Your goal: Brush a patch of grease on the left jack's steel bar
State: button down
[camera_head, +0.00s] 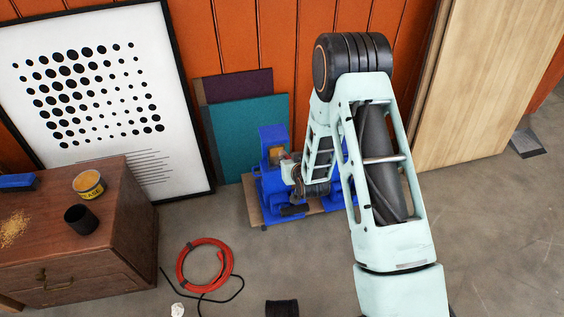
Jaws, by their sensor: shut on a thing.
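The left jack (272,140) is blue and stands on a board on the floor, in front of the teal panel. A small tan-brown spot shows at its upper opening; I cannot tell whether it is grease, bristles or part of the jack. My gripper (288,168) is at the right side of this jack, close to the opening. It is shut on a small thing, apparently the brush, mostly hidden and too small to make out. The steel bar cannot be made out clearly. A second blue jack (348,185) is mostly behind my arm. A yellow grease tin (88,184) is on the cabinet.
The wooden cabinet (110,237) at left also bears a black cup (80,219), a blue object (17,182) and tan crumbs (13,229). A red hose coil (183,274) and a black object (282,308) lie on the floor. Panels and a dotted picture (165,165) lean behind.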

jog(key=shift+d, duration=0.1)
jog(key=s+d+b, duration=0.1)
jog(key=s, duration=0.4)
jog(key=shift+s+d, duration=0.3)
jog(key=shift+s, duration=0.1)
dwell(0.3)
jog(key=shift+s+d+b, duration=0.2)
jog(key=shift+s+b, duration=0.05)
jog(key=shift+s, duration=0.5)
jog(key=shift+s+d+b, duration=0.2)
jog(key=shift+s+b, duration=0.05)
jog(key=shift+s, duration=0.45)
